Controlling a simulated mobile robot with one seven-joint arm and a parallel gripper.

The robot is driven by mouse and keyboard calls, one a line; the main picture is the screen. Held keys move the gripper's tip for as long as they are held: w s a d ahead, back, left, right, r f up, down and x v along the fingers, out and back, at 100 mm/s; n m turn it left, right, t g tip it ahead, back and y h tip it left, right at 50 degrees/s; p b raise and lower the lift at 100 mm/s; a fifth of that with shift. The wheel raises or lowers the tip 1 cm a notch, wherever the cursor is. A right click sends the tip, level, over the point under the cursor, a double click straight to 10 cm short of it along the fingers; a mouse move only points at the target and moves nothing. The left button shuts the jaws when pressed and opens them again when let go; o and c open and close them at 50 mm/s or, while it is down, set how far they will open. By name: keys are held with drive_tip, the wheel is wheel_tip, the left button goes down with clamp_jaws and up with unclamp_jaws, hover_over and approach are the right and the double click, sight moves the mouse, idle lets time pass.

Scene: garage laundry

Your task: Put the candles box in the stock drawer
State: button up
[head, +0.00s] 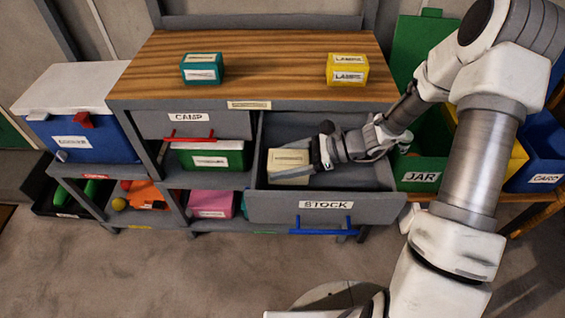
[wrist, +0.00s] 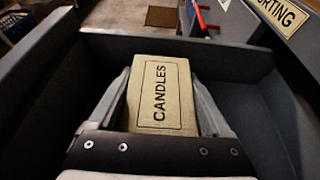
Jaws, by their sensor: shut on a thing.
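The candles box (head: 287,167) is cream with a label, and its word CANDLES reads clearly in the wrist view (wrist: 160,92). It is inside the open stock drawer (head: 270,204), toward the drawer's left side. My gripper (head: 318,158) reaches into the drawer from the right and is shut on the box. In the wrist view the two fingers (wrist: 161,103) stand along both sides of the box. The grey drawer walls (wrist: 250,62) surround it. I cannot tell whether the box touches the drawer floor.
A teal box (head: 202,69) and a yellow lamps box (head: 347,70) stand on the wooden top (head: 265,55). The camp drawer (head: 190,124) is shut at the left. A blue cooler (head: 80,137) stands further left. A green jar bin (head: 421,172) is right of the stock drawer.

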drive_tip(key=shift+r, duration=0.1)
drive_tip(key=o, duration=1.3)
drive_tip(key=p+v, duration=0.2)
drive_tip(key=v, duration=1)
drive_tip(key=shift+a+r+p, duration=0.1)
drive_tip(key=shift+p, duration=0.3)
drive_tip(key=s+d+r+n+t+h, duration=0.3)
drive_tip(key=s+r+n+t+h, duration=0.2)
drive_tip(key=s+r+n+h, duration=1.2)
wheel_tip(320, 180, up, 15)
drive_tip(key=n+y+p, duration=0.1)
drive_tip(key=y+p, duration=0.2)
drive_tip(key=p, duration=0.9)
drive_tip(key=shift+a+r, duration=0.15)
drive_tip(key=shift+r, duration=0.05)
